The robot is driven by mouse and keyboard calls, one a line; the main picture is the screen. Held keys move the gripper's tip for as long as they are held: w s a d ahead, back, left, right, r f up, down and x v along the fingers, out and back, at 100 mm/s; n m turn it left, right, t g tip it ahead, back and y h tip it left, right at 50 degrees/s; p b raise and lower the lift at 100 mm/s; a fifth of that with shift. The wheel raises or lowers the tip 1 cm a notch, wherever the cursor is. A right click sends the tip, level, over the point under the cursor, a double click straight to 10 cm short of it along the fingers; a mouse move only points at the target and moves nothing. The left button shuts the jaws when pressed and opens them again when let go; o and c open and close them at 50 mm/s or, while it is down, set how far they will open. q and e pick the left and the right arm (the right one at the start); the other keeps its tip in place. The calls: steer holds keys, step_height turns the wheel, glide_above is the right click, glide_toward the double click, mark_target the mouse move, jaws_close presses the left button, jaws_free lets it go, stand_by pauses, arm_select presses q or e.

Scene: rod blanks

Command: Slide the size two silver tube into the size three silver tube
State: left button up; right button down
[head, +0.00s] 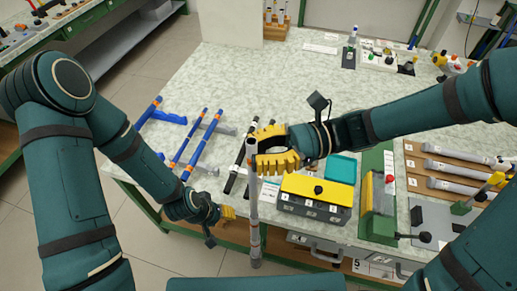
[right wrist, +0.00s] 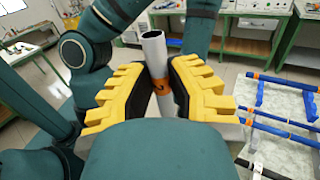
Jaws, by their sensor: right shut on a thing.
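My right gripper (head: 270,152) is shut on a silver tube (head: 254,205) near its upper end. The tube hangs nearly upright in front of the table's near edge. In the right wrist view the tube (right wrist: 154,52) shows an open hollow end and an orange band between the finger pads of the gripper (right wrist: 160,85). Its size mark is not readable. Several silver tubes (head: 453,168) lie on a brown rack at the right, their size labels too small to read. My left gripper (head: 228,212) is low at the table's near edge, left of the held tube; its opening is unclear.
Blue rods (head: 202,145) on stands and black rods lie at the left of the table. A yellow-topped box (head: 318,188), a teal tray (head: 341,168) and a green fixture (head: 377,205) stand right of the held tube. The table's back middle (head: 225,80) is clear.

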arm_select(q)
steer(key=shift+f+b, duration=0.4)
steer(key=shift+f, duration=0.1)
arm_select(e)
steer(key=shift+f, duration=0.75)
arm_select(q)
step_height(320, 180, down, 6)
steer(key=s+b, duration=0.2)
steer(key=b, duration=0.4)
steer(key=shift+d+f+g+b, duration=0.25)
steer(key=shift+g+b, duration=0.05)
arm_select(e)
step_height(320, 180, down, 10)
steer(key=shift+f, duration=0.2)
stand_by(2.2)
arm_select(q)
steer(key=shift+s, duration=0.1)
arm_select(e)
steer(key=c, duration=0.9)
jaws_free()
steer(key=shift+c, duration=0.2)
steer(key=v, duration=1.2)
